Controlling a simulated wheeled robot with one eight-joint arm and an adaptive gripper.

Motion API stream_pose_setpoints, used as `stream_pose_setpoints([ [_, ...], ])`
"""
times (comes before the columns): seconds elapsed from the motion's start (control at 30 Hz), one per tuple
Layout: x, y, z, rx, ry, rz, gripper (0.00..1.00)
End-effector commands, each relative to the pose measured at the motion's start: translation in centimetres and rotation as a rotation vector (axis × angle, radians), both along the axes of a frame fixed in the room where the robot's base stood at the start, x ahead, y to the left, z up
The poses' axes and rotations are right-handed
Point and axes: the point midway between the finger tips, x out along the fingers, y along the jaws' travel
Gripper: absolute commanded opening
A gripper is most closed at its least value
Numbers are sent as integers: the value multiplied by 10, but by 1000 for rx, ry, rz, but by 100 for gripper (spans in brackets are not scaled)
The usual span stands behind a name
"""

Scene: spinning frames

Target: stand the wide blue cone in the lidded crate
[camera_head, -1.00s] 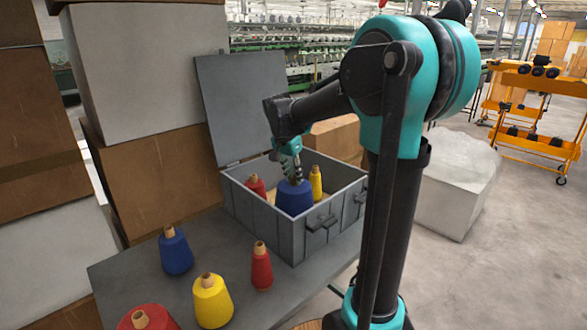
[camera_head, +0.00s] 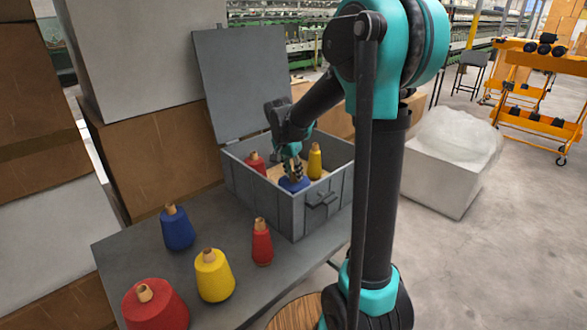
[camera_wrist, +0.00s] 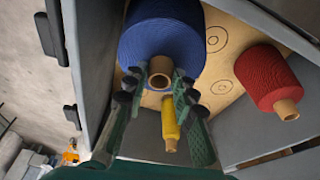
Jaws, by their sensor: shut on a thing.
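The wide blue cone (camera_head: 294,185) is inside the grey lidded crate (camera_head: 270,212), low enough that the front wall hides its lower part. My gripper (camera_head: 292,170) points down at its top. In the wrist view the fingers (camera_wrist: 158,84) are shut around the brown tube tip of the blue cone (camera_wrist: 160,32). The crate's lid (camera_head: 240,85) stands open at the back. Whether the cone's base touches the crate floor (camera_wrist: 225,45) is hidden.
Inside the crate are a slim yellow cone (camera_head: 315,162) and a red cone (camera_head: 256,166). On the table (camera_head: 130,240) outside stand a narrower blue cone (camera_head: 177,229), a yellow cone (camera_head: 213,277), a slim red cone (camera_head: 262,243) and a wide red cone (camera_head: 155,306).

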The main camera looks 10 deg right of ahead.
Motion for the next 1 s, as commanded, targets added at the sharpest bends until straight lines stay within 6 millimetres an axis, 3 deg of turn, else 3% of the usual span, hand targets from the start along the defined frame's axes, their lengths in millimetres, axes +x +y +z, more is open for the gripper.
stream_pose_setpoints([
  [1.0,0,0,-9,-1,-1,0,0],
])
